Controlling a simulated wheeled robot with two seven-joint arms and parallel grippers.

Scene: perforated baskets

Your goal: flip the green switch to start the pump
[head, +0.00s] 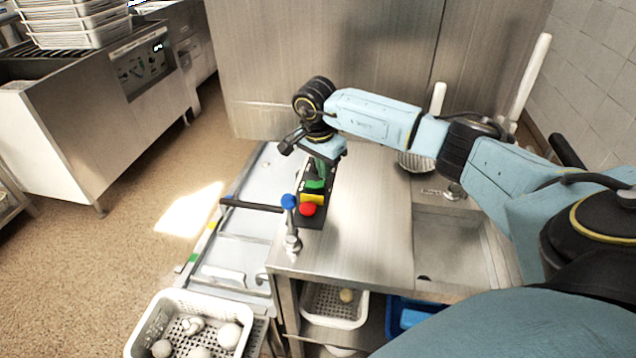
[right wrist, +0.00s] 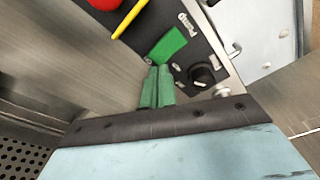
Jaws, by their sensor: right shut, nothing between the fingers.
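The green switch (right wrist: 168,46) sits on a dark control box with a "Pump" label in the right wrist view. In the head view, the control box (head: 301,220) stands at the left edge of the steel counter. My right gripper (right wrist: 158,68) has green fingers, shut and empty. The fingertips are close to the lower left end of the switch; I cannot tell whether they touch it. In the head view my right gripper (head: 317,174) is over the far part of the box and partly hides the switch. My left gripper is not in view.
Beside the switch are a yellow part (right wrist: 130,20), a red button (right wrist: 101,4) and a black knob (right wrist: 203,74). A sink (head: 452,248) is to the right. A white perforated basket (head: 163,307) holds pale round things.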

